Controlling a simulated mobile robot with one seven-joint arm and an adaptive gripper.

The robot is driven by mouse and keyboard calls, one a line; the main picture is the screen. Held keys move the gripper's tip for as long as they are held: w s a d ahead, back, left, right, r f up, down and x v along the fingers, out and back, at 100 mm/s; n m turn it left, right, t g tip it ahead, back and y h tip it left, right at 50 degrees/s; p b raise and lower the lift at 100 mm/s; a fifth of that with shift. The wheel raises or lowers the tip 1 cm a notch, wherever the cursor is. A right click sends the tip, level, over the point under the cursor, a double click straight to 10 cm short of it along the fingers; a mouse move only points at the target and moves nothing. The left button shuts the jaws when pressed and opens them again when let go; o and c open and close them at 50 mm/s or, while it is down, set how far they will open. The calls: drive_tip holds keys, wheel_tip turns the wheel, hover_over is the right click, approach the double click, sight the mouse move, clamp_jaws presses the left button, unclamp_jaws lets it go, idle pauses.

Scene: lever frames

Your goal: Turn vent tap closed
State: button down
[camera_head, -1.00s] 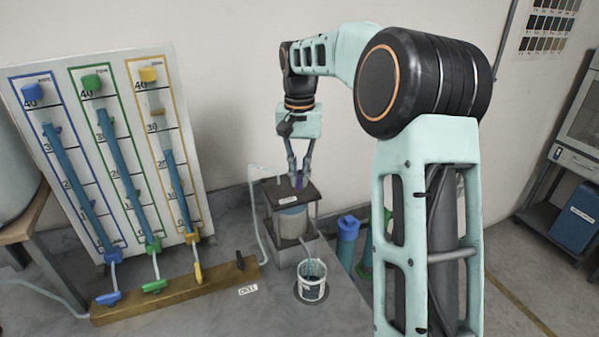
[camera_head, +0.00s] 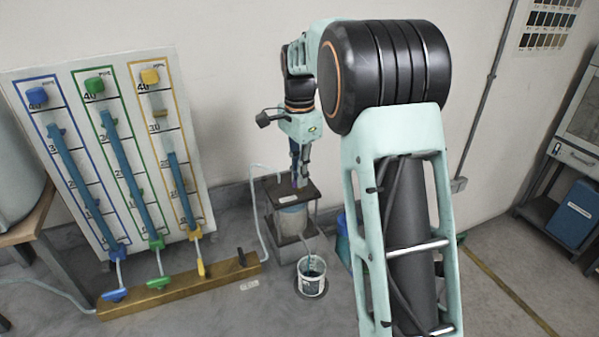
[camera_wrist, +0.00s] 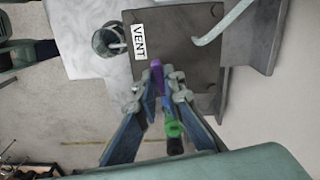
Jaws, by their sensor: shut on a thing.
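The vent tap's purple lever (camera_wrist: 156,76) stands at the edge of the dark top plate (camera_wrist: 178,65), beside a white label reading VENT (camera_wrist: 139,41). My gripper (camera_wrist: 163,92) is shut on the purple lever, with its fingertips on either side of it. In the head view my gripper (camera_head: 298,180) points down at the plate (camera_head: 307,192) on top of the small apparatus. The fingers cover most of the lever there, and the tap's body is hidden. I cannot tell the tap's exact angle.
A cup (camera_head: 311,280) stands in front of the apparatus. A tube (camera_wrist: 225,22) rises from the plate. At left, a board (camera_head: 128,150) with three blue-filled columns stands behind a wooden manifold (camera_head: 180,291) with coloured taps. A green-topped thing (camera_wrist: 174,129) shows between my fingers.

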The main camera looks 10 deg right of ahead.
drive_tip(key=shift+r+m, duration=0.1)
drive_tip(key=shift+m, duration=0.9)
drive_tip(key=c, duration=2)
unclamp_jaws()
drive_tip(key=shift+c, duration=0.2)
wheel_tip(320, 180, up, 12)
